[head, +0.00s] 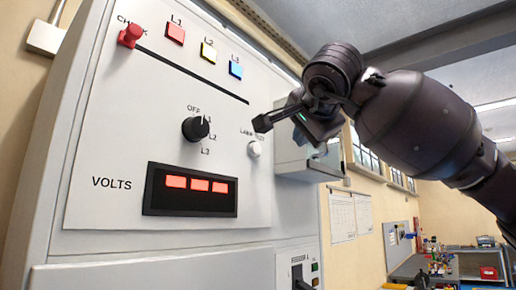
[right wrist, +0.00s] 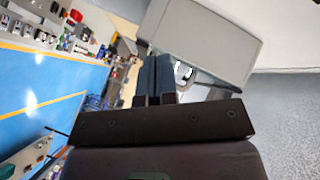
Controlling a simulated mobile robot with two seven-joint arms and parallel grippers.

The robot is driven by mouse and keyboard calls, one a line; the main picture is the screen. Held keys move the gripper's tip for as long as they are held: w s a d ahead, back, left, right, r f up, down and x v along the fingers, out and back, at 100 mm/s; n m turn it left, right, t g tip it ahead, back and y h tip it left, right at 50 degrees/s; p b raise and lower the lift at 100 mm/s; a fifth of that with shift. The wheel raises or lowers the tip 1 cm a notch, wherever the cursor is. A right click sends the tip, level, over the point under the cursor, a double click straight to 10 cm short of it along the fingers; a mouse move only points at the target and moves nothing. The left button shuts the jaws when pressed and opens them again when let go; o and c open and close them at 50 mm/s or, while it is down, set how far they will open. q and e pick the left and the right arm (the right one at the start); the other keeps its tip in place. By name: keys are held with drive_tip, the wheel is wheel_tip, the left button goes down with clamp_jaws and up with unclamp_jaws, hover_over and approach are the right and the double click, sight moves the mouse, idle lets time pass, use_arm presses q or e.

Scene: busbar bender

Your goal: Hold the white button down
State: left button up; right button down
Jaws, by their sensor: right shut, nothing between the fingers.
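The white button (head: 254,149) is a small round knob on the light grey panel (head: 110,130), right of the black selector knob, under a label that reads "LAMP" and is partly covered by my gripper. My right gripper (head: 262,124) is shut and empty, its fingertips just above and slightly right of the button in the head view. A gap shows between fingertips and button there; the depth to the panel is hard to tell. In the right wrist view the closed fingers (right wrist: 154,78) point ahead, and I cannot make out the button. My left gripper is not in view.
A black selector knob (head: 195,128), a red knob (head: 131,35), red, yellow and blue lamps and a lit red display (head: 190,190) are on the panel. A grey box (head: 308,150) stands close behind my gripper. A workbench (head: 430,264) is far right.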

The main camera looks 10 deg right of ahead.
sight(256, 149)
use_arm(q)
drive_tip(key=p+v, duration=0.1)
drive_tip(key=p, duration=0.1)
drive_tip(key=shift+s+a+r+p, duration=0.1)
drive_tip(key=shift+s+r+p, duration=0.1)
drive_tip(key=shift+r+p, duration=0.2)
use_arm(e)
drive_tip(key=w+a, duration=0.4)
drive_tip(key=w, duration=0.2)
drive_tip(key=shift+a, duration=0.35)
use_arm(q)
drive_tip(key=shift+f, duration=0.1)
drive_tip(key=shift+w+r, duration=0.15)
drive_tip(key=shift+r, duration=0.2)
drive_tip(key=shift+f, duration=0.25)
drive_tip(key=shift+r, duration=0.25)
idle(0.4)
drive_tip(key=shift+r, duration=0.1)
use_arm(e)
drive_tip(key=shift+w+a, duration=0.25)
drive_tip(key=shift+w, duration=0.05)
